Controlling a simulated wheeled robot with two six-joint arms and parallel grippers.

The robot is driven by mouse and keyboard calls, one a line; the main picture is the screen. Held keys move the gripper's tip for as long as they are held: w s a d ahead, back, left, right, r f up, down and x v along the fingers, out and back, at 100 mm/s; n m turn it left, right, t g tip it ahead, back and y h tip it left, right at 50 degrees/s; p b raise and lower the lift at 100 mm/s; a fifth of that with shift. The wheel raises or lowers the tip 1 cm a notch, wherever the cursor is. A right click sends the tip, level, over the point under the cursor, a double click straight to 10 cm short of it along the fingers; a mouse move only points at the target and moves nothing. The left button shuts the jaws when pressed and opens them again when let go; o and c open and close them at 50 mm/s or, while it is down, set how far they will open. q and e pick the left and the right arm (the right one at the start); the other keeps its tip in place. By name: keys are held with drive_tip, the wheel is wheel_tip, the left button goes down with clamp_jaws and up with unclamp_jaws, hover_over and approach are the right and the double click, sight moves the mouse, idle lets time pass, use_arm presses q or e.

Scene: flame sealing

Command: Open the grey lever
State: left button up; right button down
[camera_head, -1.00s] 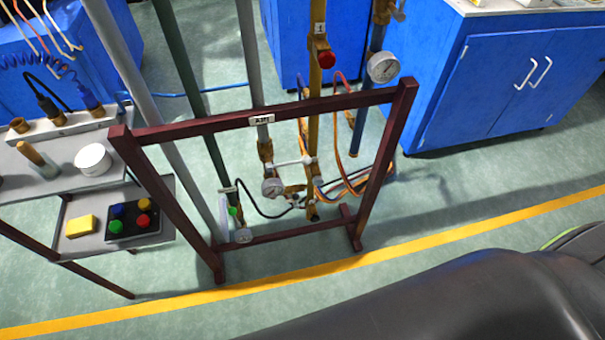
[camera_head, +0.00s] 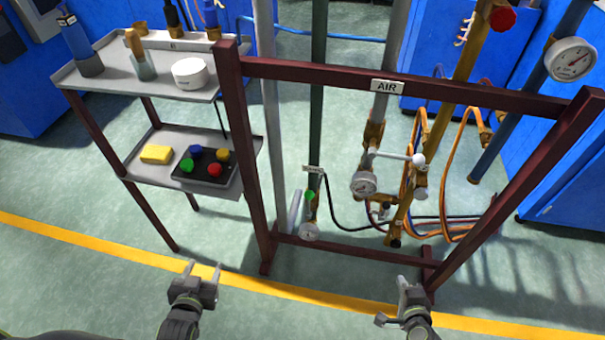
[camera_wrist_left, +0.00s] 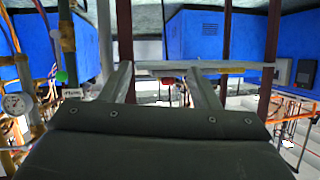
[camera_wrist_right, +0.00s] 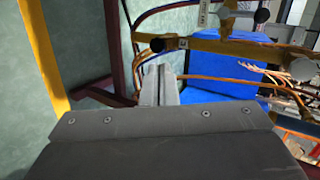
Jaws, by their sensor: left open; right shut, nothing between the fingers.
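A pale grey lever (camera_head: 393,155) with a white ball end lies roughly horizontal across the brass valve under the grey AIR pipe, inside the dark red frame (camera_head: 300,72). A round gauge (camera_head: 364,184) sits just below it. My left gripper (camera_head: 202,270) is open and empty, low in front of the frame's left side; its spread fingers also show in the left wrist view (camera_wrist_left: 160,82). My right gripper (camera_head: 407,282) is shut and empty, below and in front of the lever. Its closed fingers show in the right wrist view (camera_wrist_right: 158,76). Neither gripper touches the lever.
A grey shelf cart (camera_head: 115,62) stands left of the frame, with a button box (camera_head: 205,170) and a yellow block (camera_head: 156,154). A green-handled valve (camera_head: 309,197) is low on the dark green pipe. A yellow pipe with a red knob (camera_head: 502,18) stands right of the lever.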

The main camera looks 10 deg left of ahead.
use_arm(q)
wheel_tip(320, 180, up, 10)
drive_tip(key=w+d+t+b, duration=0.1)
drive_tip(key=w+t+b, duration=0.2)
drive_tip(key=t+b, duration=0.5)
use_arm(e)
drive_tip(key=w+a+r+m+t+b, duration=0.1)
drive_tip(key=w+r+m+t+b, duration=0.1)
drive_tip(key=w+r+m+t, duration=0.45)
use_arm(q)
drive_tip(key=s+d+r+m+t+b, duration=0.1)
drive_tip(key=s+d+r+t+b, duration=0.1)
drive_tip(key=s+r+b, duration=0.4)
wheel_tip(320, 180, up, 5)
drive_tip(key=t+b, duration=0.1)
drive_tip(key=b, duration=0.2)
drive_tip(key=shift+s+d+r+h, duration=0.15)
drive_tip(key=shift+s+h, duration=0.15)
drive_tip(key=shift+s, duration=0.1)
use_arm(e)
wheel_tip(320, 180, up, 11)
drive_tip(key=s+m+t, duration=0.1)
drive_tip(key=m+t, duration=0.2)
drive_tip(key=m, duration=0.7)
drive_tip(key=shift+d+t+h, duration=0.25)
drive_tip(key=shift+t+h, duration=0.05)
drive_tip(key=shift+t, duration=0.05)
drive_tip(key=shift+s, duration=0.1)
